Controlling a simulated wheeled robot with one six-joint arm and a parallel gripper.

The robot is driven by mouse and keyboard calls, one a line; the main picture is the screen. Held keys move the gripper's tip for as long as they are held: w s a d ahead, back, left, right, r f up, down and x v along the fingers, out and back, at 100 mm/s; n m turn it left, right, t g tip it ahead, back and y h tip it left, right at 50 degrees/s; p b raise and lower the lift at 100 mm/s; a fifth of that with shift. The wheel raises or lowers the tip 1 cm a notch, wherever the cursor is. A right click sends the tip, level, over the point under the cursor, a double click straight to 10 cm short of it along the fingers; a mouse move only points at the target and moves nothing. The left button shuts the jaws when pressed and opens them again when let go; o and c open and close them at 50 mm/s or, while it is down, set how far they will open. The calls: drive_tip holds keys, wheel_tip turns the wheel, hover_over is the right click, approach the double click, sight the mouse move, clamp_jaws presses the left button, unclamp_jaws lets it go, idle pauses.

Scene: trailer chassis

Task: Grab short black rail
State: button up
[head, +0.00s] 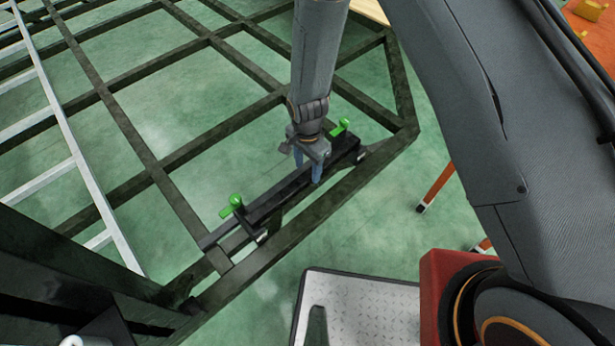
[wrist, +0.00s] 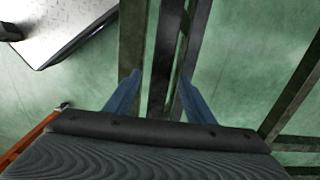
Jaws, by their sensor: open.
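The short black rail (head: 285,194) lies along the chassis frame in the middle of the head view, with a green clamp (head: 233,204) near its left end and another green clamp (head: 341,127) near its right end. In the wrist view the rail (wrist: 162,60) runs between the two open fingers of my gripper (wrist: 160,92). Whether the fingers touch the rail's sides cannot be told. My gripper hides part of the rail in the head view.
The dark chassis frame (head: 262,250) has crossing beams around the rail. A pale ladder-like rail (head: 70,140) lies at the left. A metal tread plate (head: 370,305) is at the front. Orange legs (head: 437,187) stand at the right. Green floor shows between the beams.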

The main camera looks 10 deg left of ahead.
sight(308, 174)
drive_tip(key=shift+w+f, duration=0.15)
drive_tip(key=shift+f, duration=1.5)
clamp_jaws()
